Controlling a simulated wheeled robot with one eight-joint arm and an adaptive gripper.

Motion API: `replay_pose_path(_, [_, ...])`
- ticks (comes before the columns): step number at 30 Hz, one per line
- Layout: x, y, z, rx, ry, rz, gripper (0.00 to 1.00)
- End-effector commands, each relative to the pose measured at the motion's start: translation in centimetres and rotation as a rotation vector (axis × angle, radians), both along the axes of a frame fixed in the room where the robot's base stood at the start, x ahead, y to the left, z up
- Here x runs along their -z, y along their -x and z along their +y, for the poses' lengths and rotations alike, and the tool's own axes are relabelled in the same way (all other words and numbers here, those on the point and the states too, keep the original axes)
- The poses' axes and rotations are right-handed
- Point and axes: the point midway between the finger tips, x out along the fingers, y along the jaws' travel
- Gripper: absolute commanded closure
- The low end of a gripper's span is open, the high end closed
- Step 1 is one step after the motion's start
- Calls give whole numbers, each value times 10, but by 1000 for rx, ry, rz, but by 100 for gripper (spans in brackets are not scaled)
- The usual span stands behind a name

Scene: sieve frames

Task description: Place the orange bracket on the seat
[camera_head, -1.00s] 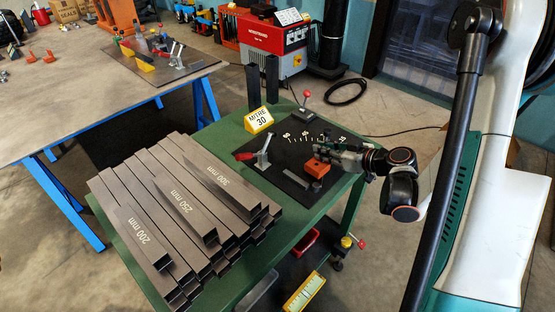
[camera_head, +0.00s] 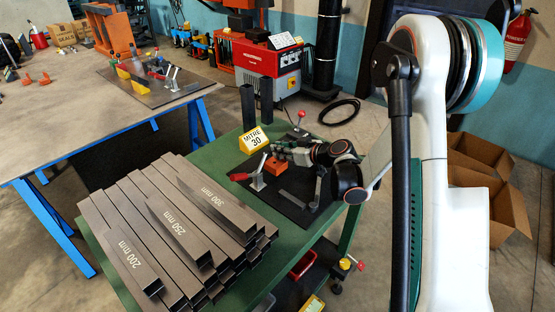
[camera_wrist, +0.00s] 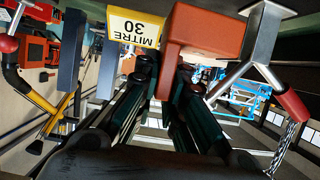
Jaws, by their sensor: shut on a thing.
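The orange bracket (camera_head: 274,168) is in my gripper (camera_head: 275,151), over the dark plate (camera_head: 307,212) on the green table. It looks like a block, and in the wrist view (camera_wrist: 207,38) it is at the fingertips, with my gripper (camera_wrist: 167,85) shut on it. A clamp with a red handle (camera_head: 240,177) stands left of it and a red-knobbed clamp (camera_head: 301,114) behind it. A flat grey bar (camera_head: 293,198) lies on the plate. I cannot tell which part is the seat, or whether the bracket touches the plate.
Grey tubes marked 200, 250 and 300 mm (camera_head: 150,225) fill the front left of the green table (camera_head: 214,155). A yellow "MITRE 30" sign (camera_head: 254,139) and two dark posts (camera_head: 248,107) stand behind the plate. A blue-legged table (camera_head: 75,100) is at left.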

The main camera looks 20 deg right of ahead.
Motion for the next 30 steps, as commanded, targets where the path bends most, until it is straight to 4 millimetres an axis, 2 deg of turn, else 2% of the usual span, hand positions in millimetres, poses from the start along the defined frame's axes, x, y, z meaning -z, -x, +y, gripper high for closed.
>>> replay_pose_path(6, [0,-13,10,-2,-2,0,100])
replay_pose_path(9, [20,-12,8,-1,-2,0,100])
replay_pose_path(13, [35,-12,8,0,-1,0,100])
replay_pose_path(24, [36,-12,8,-1,-2,0,100])
replay_pose_path(25, [36,-12,8,-1,0,0,83])
replay_pose_path(27, [36,-12,8,-1,0,0,70])
replay_pose_path(30, [36,-12,8,-1,0,0,70])
